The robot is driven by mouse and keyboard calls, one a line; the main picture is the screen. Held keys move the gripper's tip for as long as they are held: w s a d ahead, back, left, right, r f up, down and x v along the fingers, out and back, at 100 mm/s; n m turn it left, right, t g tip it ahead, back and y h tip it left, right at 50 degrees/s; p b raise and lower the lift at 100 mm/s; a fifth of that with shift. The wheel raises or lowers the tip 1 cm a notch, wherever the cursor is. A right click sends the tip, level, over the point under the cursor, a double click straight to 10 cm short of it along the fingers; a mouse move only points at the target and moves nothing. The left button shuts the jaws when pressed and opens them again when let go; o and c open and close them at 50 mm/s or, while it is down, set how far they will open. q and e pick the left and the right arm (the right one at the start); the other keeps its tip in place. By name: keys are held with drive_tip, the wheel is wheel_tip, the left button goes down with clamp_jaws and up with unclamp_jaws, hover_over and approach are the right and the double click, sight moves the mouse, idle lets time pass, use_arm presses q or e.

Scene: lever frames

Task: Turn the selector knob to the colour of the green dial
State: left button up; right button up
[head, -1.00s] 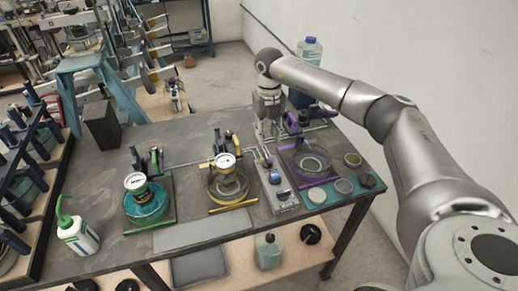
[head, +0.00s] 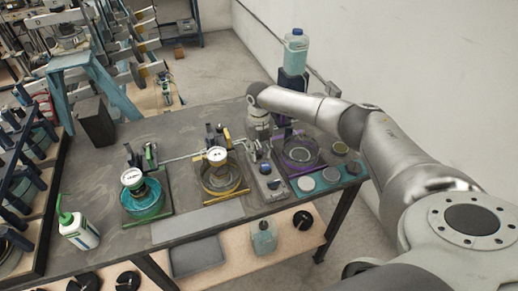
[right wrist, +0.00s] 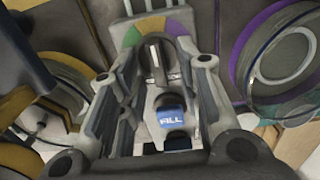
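The selector knob (right wrist: 155,55) is dark with a pale pointer line. It sits on a grey control box, below green, yellow and purple sectors; the pointer appears to face up toward the yellow sector. My right gripper (head: 261,154) is over the box, fingers pointing down; in the right wrist view its fingers (right wrist: 158,62) stand apart on either side of the knob. I cannot tell whether they touch it. The green dial (head: 132,178) is a round white-faced gauge above a teal dish on a green-edged base at left. My left gripper is not in view.
A blue FILL button (right wrist: 172,117) is just below the knob. A yellow-edged station with a gauge (head: 217,155) stands left of the box, a purple-rimmed dish (head: 299,153) right. A squeeze bottle (head: 77,231) is at front left.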

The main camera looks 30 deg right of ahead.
clamp_jaws()
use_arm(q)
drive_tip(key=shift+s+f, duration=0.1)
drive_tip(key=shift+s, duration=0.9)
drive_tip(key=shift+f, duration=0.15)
